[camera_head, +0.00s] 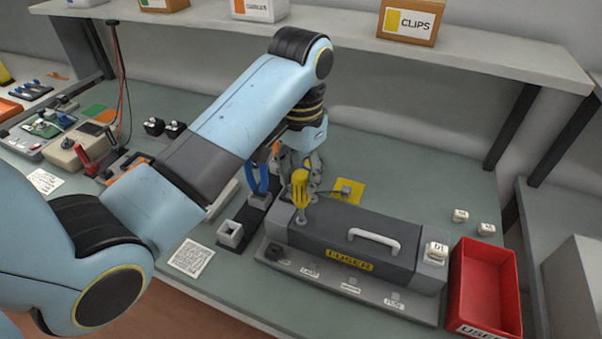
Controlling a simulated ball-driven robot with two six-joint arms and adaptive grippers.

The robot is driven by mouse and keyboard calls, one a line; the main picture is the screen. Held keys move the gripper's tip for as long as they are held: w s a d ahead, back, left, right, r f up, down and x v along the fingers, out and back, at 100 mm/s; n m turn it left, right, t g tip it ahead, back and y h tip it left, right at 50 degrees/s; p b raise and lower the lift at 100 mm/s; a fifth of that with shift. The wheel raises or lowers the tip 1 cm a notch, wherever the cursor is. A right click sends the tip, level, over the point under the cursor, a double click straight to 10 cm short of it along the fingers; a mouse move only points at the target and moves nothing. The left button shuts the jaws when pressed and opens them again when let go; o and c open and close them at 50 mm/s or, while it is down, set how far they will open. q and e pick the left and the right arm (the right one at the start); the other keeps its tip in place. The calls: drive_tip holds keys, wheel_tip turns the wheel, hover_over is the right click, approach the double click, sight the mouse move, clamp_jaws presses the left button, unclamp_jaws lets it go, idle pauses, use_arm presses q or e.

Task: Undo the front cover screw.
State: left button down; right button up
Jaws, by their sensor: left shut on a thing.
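The dark grey fuser unit (340,238) lies on the bench, with a yellow label and a white handle on top. A screwdriver with a yellow handle (300,186) stands upright over the unit's left end, its tip down near the top. My left gripper (312,180) comes down from above right behind the handle and is shut on the screwdriver. Its fingers are partly hidden by the handle. I cannot make out the front cover screw; whether the tip touches a screw is too small to tell. My right gripper is not in view.
A red bin (488,270) stands right of the unit, near two small white blocks (460,215). Another white block (436,252) sits at the unit's right end. Blue-handled pliers (258,180) stand to its left. A shelf (470,62) spans the back.

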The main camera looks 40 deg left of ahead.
use_arm(q)
drive_tip(key=m, duration=0.8)
drive_tip(key=shift+m, duration=0.3)
drive_tip(key=shift+f, duration=0.45)
idle(0.5)
drive_tip(key=n, duration=0.7)
